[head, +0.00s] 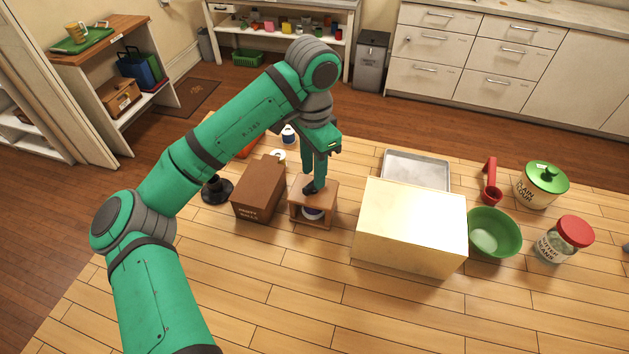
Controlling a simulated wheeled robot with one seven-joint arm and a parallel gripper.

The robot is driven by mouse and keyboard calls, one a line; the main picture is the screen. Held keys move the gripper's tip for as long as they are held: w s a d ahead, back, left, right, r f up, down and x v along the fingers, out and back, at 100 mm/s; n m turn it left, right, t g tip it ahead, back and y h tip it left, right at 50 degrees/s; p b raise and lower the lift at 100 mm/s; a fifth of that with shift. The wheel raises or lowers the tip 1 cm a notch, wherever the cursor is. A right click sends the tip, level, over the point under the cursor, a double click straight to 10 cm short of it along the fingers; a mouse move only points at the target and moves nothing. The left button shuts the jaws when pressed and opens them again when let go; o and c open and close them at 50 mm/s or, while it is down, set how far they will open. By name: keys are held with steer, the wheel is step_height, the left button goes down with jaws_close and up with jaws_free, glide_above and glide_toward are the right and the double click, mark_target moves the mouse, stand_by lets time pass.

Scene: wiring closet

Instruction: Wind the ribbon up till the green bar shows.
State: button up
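A small wooden box (328,211) with an open front stands on the light wooden table, left of the big pale box. A round blue-and-white part (313,214) shows inside its opening; I take this to be the ribbon's winder, but cannot make out the ribbon. My gripper (313,187) points straight down onto the top of this box. A dark part is at its fingertips, either a knob or the tips themselves. The fingers are close together, and whether they are closed on anything is too small to tell. No green bar is visible on the box.
A brown carton (260,190) stands close on the left. A large pale box (412,228) stands to the right, with a metal tray (416,168) behind it. A green bowl (494,234) and a red-lidded jar (565,240) are farther right. The table's front is clear.

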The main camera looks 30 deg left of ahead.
steer(key=n, duration=0.3)
steer(key=shift+f, duration=0.2)
steer(key=shift+f, duration=1.15)
steer(key=shift+c, duration=0.5)
